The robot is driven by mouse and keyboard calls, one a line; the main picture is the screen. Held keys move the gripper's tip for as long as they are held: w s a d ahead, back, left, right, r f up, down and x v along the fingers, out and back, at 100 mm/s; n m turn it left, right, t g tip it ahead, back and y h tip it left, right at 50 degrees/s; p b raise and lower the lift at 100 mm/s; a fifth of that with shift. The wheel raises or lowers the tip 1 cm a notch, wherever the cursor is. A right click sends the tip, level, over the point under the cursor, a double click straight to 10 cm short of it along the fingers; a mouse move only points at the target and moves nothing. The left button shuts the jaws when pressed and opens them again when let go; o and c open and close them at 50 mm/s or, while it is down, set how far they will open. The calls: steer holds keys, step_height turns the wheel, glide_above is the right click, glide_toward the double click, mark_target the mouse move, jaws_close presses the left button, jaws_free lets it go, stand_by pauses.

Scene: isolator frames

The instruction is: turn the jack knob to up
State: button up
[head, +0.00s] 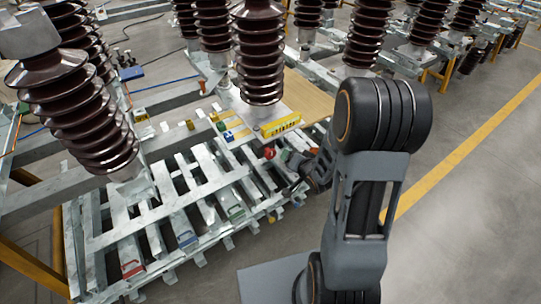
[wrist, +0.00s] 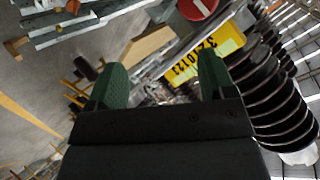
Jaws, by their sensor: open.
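My gripper (wrist: 162,82) is open, with its two green fingers wide apart and nothing between them in the wrist view. A red disc with a white bar (wrist: 201,7) is cut off by the top edge there, beyond the fingertips and nearer the right finger. In the head view a small red round part (head: 269,152) sits at the frame's edge, just left of my gripper (head: 288,157). I cannot tell for sure that this is the jack knob, nor which way it is turned.
A yellow numbered plate (wrist: 210,55) is behind the right finger; a yellow block (head: 281,125) stands on the frame. Brown ribbed insulators (head: 258,50) rise close behind. A slatted metal frame (head: 190,190) with coloured handles lies left. Open floor (head: 470,190) is at right.

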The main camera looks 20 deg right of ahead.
mark_target(272, 156)
steer(key=s+a+f+m+t+y+b, duration=0.1)
steer(key=s+a+f+m+t+y, duration=0.1)
steer(key=s+f+m+t+y, duration=0.45)
steer(key=w+b, duration=0.3)
steer(key=w+a+r+h+b, duration=0.1)
steer(key=w+b, duration=0.1)
steer(key=b, duration=0.2)
steer(key=w+a+m+g+h+b, duration=0.1)
steer(key=w+b, duration=0.2)
steer(key=b, duration=0.1)
steer(key=shift+w+a+r, duration=0.15)
steer(key=shift+w+r, duration=0.15)
steer(key=shift+w, duration=0.05)
steer(key=b, duration=0.4)
steer(key=shift+w+a+r, duration=0.1)
steer(key=shift+w+a, duration=0.1)
steer(key=shift+w, duration=0.1)
steer(key=shift+r+x, duration=0.15)
steer(key=shift+x, duration=1.25)
steer(key=shift+r+x, duration=0.2)
steer(key=shift+x, duration=1.2)
